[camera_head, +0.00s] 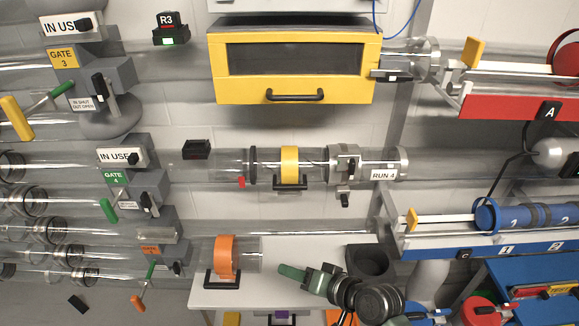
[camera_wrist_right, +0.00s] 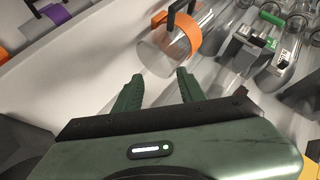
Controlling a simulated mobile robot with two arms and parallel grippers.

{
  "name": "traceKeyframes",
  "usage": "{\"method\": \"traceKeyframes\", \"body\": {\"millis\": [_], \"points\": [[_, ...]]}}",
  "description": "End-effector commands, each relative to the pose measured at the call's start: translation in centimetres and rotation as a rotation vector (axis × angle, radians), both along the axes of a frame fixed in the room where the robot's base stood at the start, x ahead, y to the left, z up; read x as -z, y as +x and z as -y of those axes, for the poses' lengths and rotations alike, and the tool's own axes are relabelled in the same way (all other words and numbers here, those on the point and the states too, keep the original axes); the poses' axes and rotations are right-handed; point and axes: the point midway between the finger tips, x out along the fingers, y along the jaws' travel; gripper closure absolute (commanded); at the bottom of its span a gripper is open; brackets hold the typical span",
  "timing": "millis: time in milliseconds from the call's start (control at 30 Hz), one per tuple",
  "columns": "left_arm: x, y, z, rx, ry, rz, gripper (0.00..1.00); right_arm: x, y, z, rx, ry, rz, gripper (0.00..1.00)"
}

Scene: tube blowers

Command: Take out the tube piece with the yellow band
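The tube piece with the yellow band (camera_head: 290,165) is a clear tube lying level in the run marked RUN 4, mid-picture in the head view. It sits between a dark ring on its left and a grey clamp fitting (camera_head: 347,165) on its right. A black handle hangs under the band. My right gripper (camera_head: 290,271) is below it, apart from it, over the white table. In the right wrist view its green fingers (camera_wrist_right: 160,88) are spread with nothing between them. I cannot make out the yellow band there. My left gripper is not in view.
A clear tube with an orange band (camera_head: 226,258) and black handle stands left of my right gripper, also ahead of its fingers in the wrist view (camera_wrist_right: 182,36). A yellow box (camera_head: 290,95) hangs above the run. Gate 4 (camera_head: 115,178) is at left. A dark cup (camera_head: 368,260) stands right.

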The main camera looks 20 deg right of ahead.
Motion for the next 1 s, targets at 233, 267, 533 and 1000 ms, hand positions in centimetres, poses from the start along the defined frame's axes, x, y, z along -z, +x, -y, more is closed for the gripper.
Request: {"method": "traceKeyframes", "body": {"millis": [233, 267, 533, 1000], "points": [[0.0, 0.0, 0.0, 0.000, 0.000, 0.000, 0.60, -7.4, 10.3, 5.5, 0.324, 0.560, 0.175, 0.60], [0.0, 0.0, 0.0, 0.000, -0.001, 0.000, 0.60, -7.9, 11.1, 6.3, 0.356, 0.614, 0.188, 0.60], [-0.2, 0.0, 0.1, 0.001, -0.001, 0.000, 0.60, -9.3, 14.4, 8.5, 0.452, 0.765, 0.221, 0.60], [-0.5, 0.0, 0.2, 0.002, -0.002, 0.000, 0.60, -9.0, 20.1, 6.7, 0.448, 0.758, 0.220, 0.60]]}}
